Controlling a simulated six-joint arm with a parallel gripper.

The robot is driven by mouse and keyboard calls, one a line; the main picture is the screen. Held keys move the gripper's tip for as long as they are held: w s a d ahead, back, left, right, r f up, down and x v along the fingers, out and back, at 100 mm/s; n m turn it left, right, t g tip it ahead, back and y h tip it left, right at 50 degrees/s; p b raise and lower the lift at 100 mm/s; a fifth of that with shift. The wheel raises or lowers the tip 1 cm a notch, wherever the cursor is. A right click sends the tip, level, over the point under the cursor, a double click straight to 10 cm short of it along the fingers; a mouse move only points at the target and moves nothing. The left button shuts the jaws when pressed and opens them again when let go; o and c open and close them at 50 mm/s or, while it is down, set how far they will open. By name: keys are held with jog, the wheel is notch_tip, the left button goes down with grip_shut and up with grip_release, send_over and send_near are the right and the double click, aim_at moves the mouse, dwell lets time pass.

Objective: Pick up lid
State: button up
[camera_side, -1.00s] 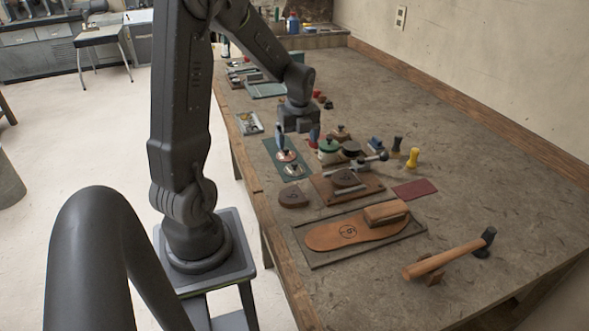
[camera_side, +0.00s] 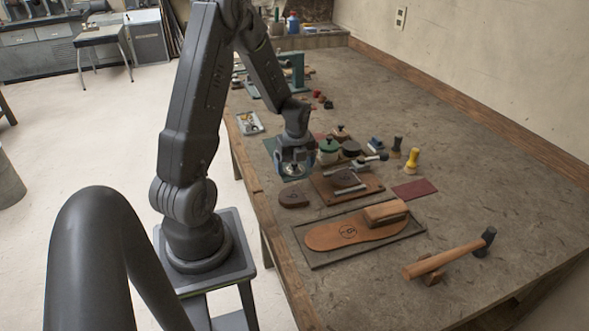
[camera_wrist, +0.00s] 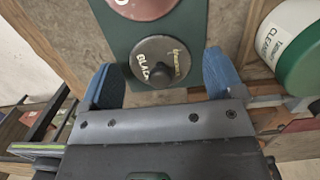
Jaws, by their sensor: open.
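In the wrist view a round grey lid (camera_wrist: 152,50) with a dark centre knob and the word BLACK lies on a green mat (camera_wrist: 196,22). A reddish-brown lid (camera_wrist: 142,6) lies beyond it, cut off by the top edge. My gripper (camera_wrist: 160,70) is open, its two blue fingers on either side of the grey lid's near part, with nothing held. In the side view my gripper (camera_side: 296,168) is low over the near end of the mat and largely hides the lids. Whether the fingers touch the lid cannot be told.
The table's right side is clear.

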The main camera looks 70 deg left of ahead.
jog(key=shift+d+f, duration=0.1)
grip_shut()
dwell(0.6)
